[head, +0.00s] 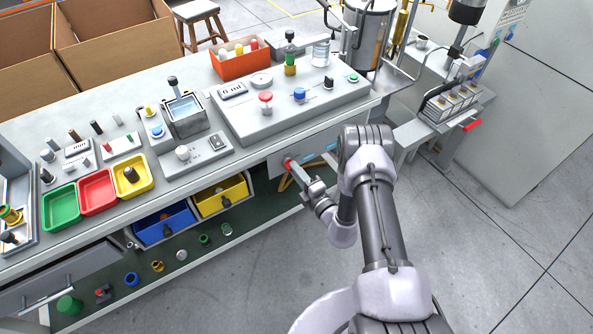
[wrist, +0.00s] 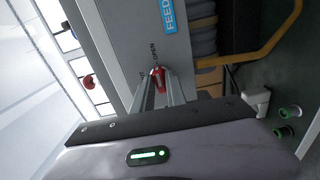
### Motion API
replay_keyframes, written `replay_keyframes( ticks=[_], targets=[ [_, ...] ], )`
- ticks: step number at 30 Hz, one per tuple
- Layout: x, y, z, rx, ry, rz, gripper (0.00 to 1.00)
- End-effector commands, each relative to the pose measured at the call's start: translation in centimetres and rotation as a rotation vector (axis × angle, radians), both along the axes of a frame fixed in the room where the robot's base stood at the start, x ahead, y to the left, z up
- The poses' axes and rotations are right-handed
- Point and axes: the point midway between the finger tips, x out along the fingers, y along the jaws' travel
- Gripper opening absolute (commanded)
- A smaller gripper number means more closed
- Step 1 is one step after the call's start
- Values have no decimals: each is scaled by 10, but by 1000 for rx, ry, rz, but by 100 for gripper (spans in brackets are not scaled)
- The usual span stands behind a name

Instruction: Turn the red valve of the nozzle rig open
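The red valve (head: 288,163) sits on the grey front panel below the bench top, left of a blue label. In the wrist view the red valve handle (wrist: 158,79) stands between my two fingertips, close under the printed word OPEN. A second word to its left is only partly readable. My gripper (head: 293,170) reaches the panel from the front, and its fingers (wrist: 159,85) lie along both sides of the handle with no clear gap. The fingers hide part of the handle and its base.
A blue FEED label (wrist: 174,14) is on the panel beside the valve. A yellow pipe (wrist: 265,50) bends close by on the right. Yellow (head: 222,199) and blue (head: 163,226) bins sit under the bench to the left. The floor (head: 470,250) at right is clear.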

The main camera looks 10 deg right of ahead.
Motion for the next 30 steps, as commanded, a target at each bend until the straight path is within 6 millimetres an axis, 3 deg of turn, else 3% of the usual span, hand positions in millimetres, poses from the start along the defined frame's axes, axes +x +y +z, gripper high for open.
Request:
replay_keyframes(
  ticks=[2, 11, 14, 17, 24, 30],
  targets=[
    [0, 0, 0, 0, 0, 0, 34],
    [0, -1, 1, -1, -1, -1, 34],
    [-9, -4, 2, -1, 1, -2, 34],
    [-31, -11, 4, 2, 3, -4, 34],
    [-107, -37, 5, 3, 4, -8, 34],
    [-152, -52, 2, 1, 1, -8, 34]
  ],
)
